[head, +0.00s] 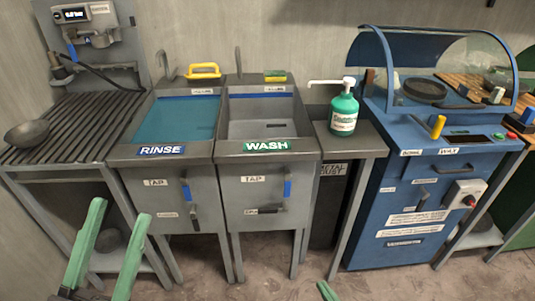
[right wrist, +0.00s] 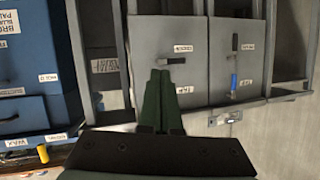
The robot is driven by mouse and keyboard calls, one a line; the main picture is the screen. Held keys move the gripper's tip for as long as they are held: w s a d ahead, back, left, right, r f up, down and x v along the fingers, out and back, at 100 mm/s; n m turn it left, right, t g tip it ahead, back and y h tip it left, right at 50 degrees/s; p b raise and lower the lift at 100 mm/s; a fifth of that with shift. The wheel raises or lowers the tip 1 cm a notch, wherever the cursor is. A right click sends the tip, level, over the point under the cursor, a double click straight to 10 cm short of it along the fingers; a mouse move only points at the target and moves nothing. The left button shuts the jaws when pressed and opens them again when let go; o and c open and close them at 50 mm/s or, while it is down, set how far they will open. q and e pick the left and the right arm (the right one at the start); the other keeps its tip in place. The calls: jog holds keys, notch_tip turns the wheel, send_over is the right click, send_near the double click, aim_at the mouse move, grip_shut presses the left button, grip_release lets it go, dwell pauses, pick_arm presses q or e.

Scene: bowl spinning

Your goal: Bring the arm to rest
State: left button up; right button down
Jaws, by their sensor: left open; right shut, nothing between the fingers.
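My left gripper (head: 120,211) shows at the lower left of the head view. Its two green fingers are wide apart with nothing between them, in front of the rinse sink unit. My right gripper (head: 327,291) shows only as a green fingertip at the bottom edge of the head view. In the right wrist view its green fingers (right wrist: 160,75) lie together, empty, in front of the grey cabinet doors. That view looks upside down. Most of my right arm is out of sight.
The rinse sink (head: 172,120) and wash sink (head: 265,105) stand side by side. A green soap pump bottle (head: 344,112) stands to their right, then a blue hooded machine (head: 410,190). A dark bowl (head: 27,133) sits on the slatted rack (head: 75,118) at left. Floor in front is clear.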

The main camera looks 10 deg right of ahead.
pick_arm(q)
jog(key=w+a+f+n+g+y+p, duration=0.15)
jog(key=w+f+n+y+p, duration=0.3)
jog(key=f, duration=0.45)
jog(key=w+a+f+n+g+y+p, duration=0.1)
jog(key=w+f+n+g+y+p, duration=0.2)
jog(key=f+y, duration=0.4)
jog(key=s+a+f+n+g+p, duration=0.1)
jog(key=s+f+g, duration=0.3)
jog(key=f, duration=0.5)
jog(key=s+a+f+n+g+y+p, duration=0.1)
jog(key=s+f+g+p, duration=0.2)
jog(key=s+f, duration=0.3)
notch_tip(320, 180, down, 4)
jog(key=shift+f+g, duration=0.25)
jog(key=shift+g, duration=0.3)
pick_arm(e)
jog(key=s+a+r+n+g, duration=0.2)
jog(key=s+a+r+g, duration=0.1)
jog(key=s+r, duration=0.5)
jog(key=shift+s+a+g, duration=0.4)
jog(key=shift+s+g, duration=0.2)
jog(key=shift+s, duration=0.45)
pick_arm(q)
jog(key=shift+w+a, duration=0.1)
jog(key=shift+w, duration=0.05)
